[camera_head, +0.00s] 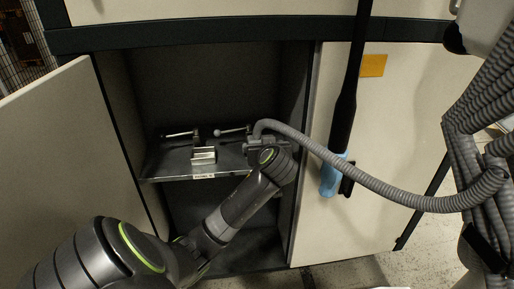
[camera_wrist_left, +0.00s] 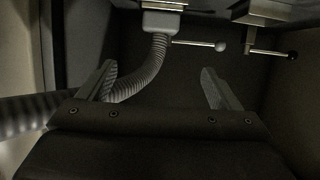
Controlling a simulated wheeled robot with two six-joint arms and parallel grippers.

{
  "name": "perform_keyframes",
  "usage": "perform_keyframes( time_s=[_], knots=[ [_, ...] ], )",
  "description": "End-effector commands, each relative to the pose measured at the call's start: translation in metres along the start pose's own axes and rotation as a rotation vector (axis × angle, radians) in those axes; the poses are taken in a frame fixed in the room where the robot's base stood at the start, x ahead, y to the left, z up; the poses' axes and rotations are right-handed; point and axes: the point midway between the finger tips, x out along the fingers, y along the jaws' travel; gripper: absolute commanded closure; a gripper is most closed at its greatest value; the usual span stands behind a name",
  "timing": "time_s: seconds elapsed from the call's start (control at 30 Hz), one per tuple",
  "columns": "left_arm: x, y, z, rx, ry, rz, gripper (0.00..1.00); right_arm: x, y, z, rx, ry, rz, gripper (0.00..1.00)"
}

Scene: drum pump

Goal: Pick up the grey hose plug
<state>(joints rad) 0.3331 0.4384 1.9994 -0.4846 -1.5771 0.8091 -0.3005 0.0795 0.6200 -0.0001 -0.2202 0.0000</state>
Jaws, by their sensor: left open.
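The grey hose plug (camera_wrist_left: 162,22) sits at the top middle of the left wrist view, on the end of a grey ribbed hose. The hose (camera_wrist_left: 152,70) bends from it down and left, past my left finger. My left gripper (camera_wrist_left: 158,68) is open, its two fingers spread below the plug in that view and apart from it. In the head view, my left arm reaches into the open cabinet, and the wrist covers much of the gripper and plug area. The hose (camera_head: 375,186) arches out from there. My right gripper is not in view.
The cabinet shelf (camera_head: 165,170) carries a metal clamp block (camera_head: 203,156) and levers with ball knobs (camera_head: 219,132). An open door (camera_head: 55,165) stands left. A dark bar (camera_head: 346,110) with a blue piece (camera_head: 331,177) hangs right. More hoses (camera_head: 470,160) fill the right edge.

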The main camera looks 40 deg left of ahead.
Motion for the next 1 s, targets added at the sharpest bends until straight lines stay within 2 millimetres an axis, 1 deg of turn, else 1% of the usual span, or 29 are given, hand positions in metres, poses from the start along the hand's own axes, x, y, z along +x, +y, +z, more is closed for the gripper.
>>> perform_keyframes(
  time_s=[0.03,0.2,0.5,0.63,0.87,1.0],
  knots=[
    [0.01,-0.001,0.0,0.005,0.0,-0.005,0.15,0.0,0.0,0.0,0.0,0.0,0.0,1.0],
    [0.042,-0.001,0.0,0.005,-0.001,-0.004,0.15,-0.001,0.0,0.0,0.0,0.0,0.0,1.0],
    [0.092,0.0,0.001,0.004,-0.002,-0.002,0.15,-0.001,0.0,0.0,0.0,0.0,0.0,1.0],
    [0.104,0.0,0.001,0.003,-0.001,-0.001,0.15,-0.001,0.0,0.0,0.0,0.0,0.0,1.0],
    [0.115,0.0,0.002,0.004,-0.002,0.0,0.15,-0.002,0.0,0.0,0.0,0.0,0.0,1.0],
    [0.131,0.0,0.004,0.004,-0.003,-0.002,0.15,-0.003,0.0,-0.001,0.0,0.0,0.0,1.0]
  ],
)
